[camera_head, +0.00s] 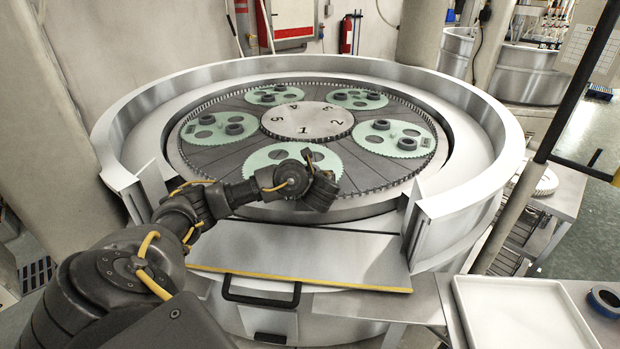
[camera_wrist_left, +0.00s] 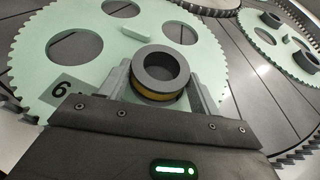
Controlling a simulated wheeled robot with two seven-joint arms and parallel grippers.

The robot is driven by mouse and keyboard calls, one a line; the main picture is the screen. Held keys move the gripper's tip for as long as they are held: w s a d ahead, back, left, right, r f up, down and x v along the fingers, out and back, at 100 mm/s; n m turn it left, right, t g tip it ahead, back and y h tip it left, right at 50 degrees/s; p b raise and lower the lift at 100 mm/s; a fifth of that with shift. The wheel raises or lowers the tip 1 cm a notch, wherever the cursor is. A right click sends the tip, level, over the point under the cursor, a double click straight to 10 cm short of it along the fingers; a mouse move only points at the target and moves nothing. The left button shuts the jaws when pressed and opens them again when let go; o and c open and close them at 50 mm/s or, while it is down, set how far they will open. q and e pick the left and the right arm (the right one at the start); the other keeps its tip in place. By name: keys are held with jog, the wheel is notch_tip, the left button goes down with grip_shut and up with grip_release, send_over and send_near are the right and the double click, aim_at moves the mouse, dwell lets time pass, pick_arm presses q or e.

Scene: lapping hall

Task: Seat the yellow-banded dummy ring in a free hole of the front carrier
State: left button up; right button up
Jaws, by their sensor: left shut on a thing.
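The yellow-banded dummy ring (camera_wrist_left: 160,72) is dark grey with a yellow band low on its side. My left gripper (camera_head: 318,188) is shut on it, with a finger on each side in the wrist view. The front carrier (camera_head: 262,158) is a pale green toothed disc, which also shows in the wrist view (camera_wrist_left: 100,35) with a "6" label. Three of its holes show empty there. The ring is at the carrier's near part; I cannot tell whether it is above the surface or in a hole. My right gripper is not in view.
Other green carriers (camera_head: 400,132) around the numbered centre disc (camera_head: 310,120) bear dark rings. A raised metal rim (camera_head: 470,185) surrounds the plate, open at the front. A white tray (camera_head: 520,315) and a blue-edged ring (camera_head: 605,302) are at lower right.

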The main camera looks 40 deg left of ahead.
pick_arm(q)
jog(key=shift+d+f, duration=0.1)
jog(key=shift+f, duration=0.1)
jog(key=o, duration=1.3)
jog(key=shift+f, duration=0.1)
jog(key=shift+s, duration=0.1)
jog(key=shift+s+d, duration=0.1)
jog(key=shift+d, duration=0.15)
jog(key=v, duration=0.3)
jog(key=p+v, duration=0.1)
jog(key=v, duration=0.3)
jog(key=p+v, duration=0.1)
jog(key=v, duration=0.3)
jog(key=shift+r, duration=0.3)
jog(key=shift+s, duration=0.15)
jog(key=shift+s+d, duration=0.1)
